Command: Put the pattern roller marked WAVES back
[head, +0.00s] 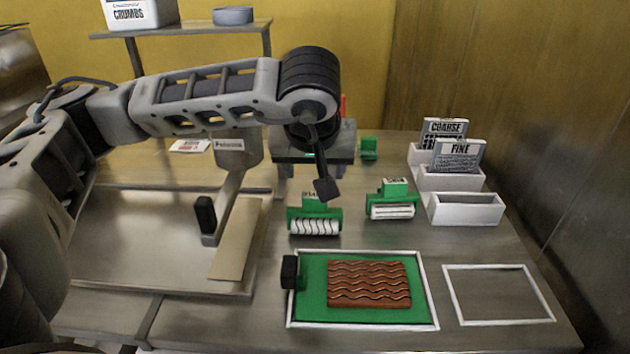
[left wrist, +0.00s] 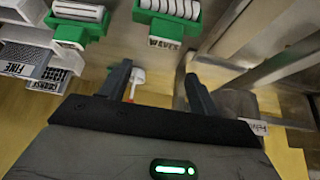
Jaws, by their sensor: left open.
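The WAVES roller (head: 315,218) is a green block with a white, wavy-ridged cylinder. It stands on the steel table behind the green mat. Its label shows in the left wrist view, where the green body (left wrist: 168,24) is at the top. My left gripper (head: 325,187) hangs over the back of this roller, its fingers pointing down. In the left wrist view the left gripper (left wrist: 158,85) has its fingers apart with nothing held, and the roller lies beyond the fingertips. A second green roller (head: 392,203) with a straighter white cylinder stands to the right.
A brown slab (head: 368,284) with wavy lines lies on a green mat (head: 312,298) in a white frame. An empty white outline (head: 498,319) is to its right. A small green block (head: 369,148) stands behind.

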